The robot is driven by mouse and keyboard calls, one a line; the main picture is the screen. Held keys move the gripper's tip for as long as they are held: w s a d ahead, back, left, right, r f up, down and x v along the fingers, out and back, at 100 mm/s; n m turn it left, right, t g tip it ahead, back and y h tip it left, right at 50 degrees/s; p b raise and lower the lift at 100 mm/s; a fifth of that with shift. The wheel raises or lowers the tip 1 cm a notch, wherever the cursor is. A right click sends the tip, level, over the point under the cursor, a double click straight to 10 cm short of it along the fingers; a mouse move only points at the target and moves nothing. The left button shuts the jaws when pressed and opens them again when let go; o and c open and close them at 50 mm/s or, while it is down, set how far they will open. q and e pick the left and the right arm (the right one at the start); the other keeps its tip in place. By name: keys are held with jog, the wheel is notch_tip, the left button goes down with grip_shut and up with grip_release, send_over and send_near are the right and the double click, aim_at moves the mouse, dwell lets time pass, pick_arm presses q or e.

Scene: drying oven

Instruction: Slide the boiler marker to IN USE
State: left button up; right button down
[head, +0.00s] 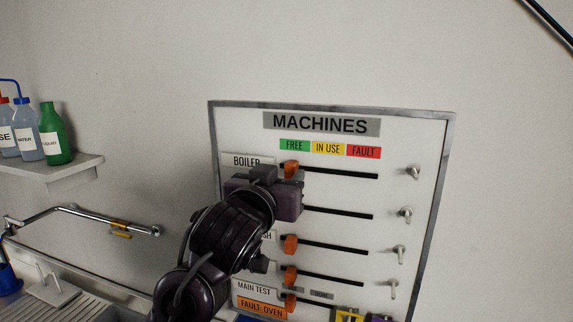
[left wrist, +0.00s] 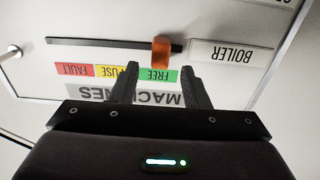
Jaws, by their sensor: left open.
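The boiler marker (head: 291,170) is an orange slider at the left end of the top slot, below the green FREE label (head: 294,146). The yellow IN USE label (head: 328,149) is to its right. In the left wrist view, which is upside down, the boiler marker (left wrist: 161,52) stands beside the BOILER plate (left wrist: 231,53). My left gripper (head: 284,187) is at the board just below the marker in the head view. In the left wrist view its two fingers (left wrist: 160,72) are apart, with the marker between and beyond their tips; contact cannot be told.
The MACHINES board (head: 214,130) has several more slots with orange markers and hooks at right; my left arm hides part of its left side. A shelf (head: 75,172) with bottles and a rail (head: 95,218) are at left. The slot right of the boiler marker is clear.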

aim_at(291, 171)
pick_arm(q)
jog(key=shift+p+x, duration=0.35)
jog(key=shift+x, duration=1.1)
grip_shut()
